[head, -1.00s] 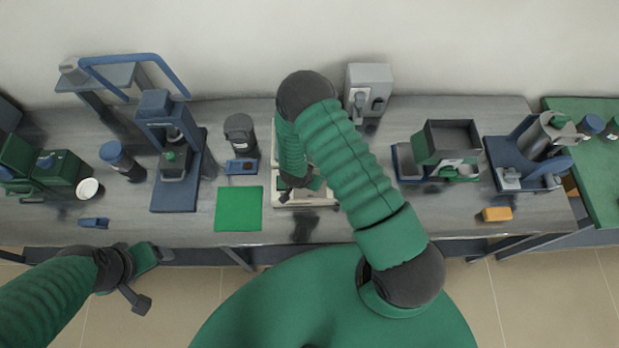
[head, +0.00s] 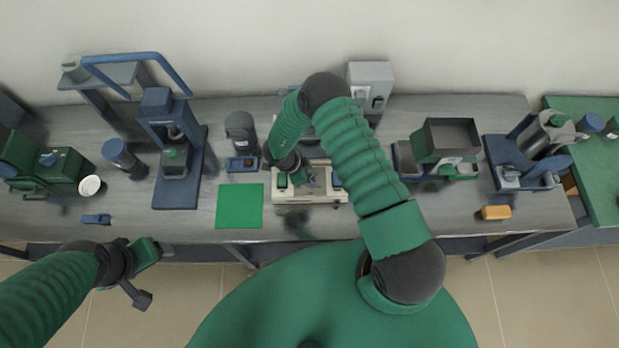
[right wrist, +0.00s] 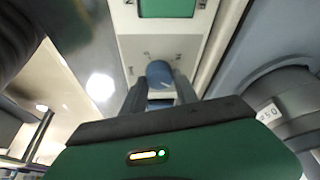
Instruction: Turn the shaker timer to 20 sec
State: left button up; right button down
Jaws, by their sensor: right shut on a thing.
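The shaker (head: 290,197) is a low, cream-white device at the middle of the bench's front. Its front panel has a green switch (head: 282,180) at the left and a blue knob (head: 337,179) at the right. My right gripper (head: 310,180) reaches down over the panel's middle. In the right wrist view its two dark fingers (right wrist: 160,97) are shut on a blue knob (right wrist: 159,72) on the white panel. The knob's dial marks are too small to read. My left gripper (head: 145,277) hangs in front of the bench, away from the shaker, its jaws unclear.
A green machine (head: 448,150) and an orange block (head: 496,213) are to the right.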

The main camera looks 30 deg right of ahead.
jog(key=shift+w+a+m, duration=0.1)
jog(key=shift+a+m, duration=0.15)
jog(key=shift+m, duration=0.35)
jog(key=c, duration=1.2)
grip_release()
jog(key=shift+o, duration=1.3)
jog(key=shift+w, duration=0.1)
jog(key=shift+r, duration=0.1)
jog(key=shift+a+r+b, duration=0.15)
jog(key=shift+r+b, duration=0.2)
jog(key=shift+b, duration=0.05)
jog(key=b+v, duration=0.3)
jog(key=v, duration=1.3)
jog(key=shift+w, duration=0.35)
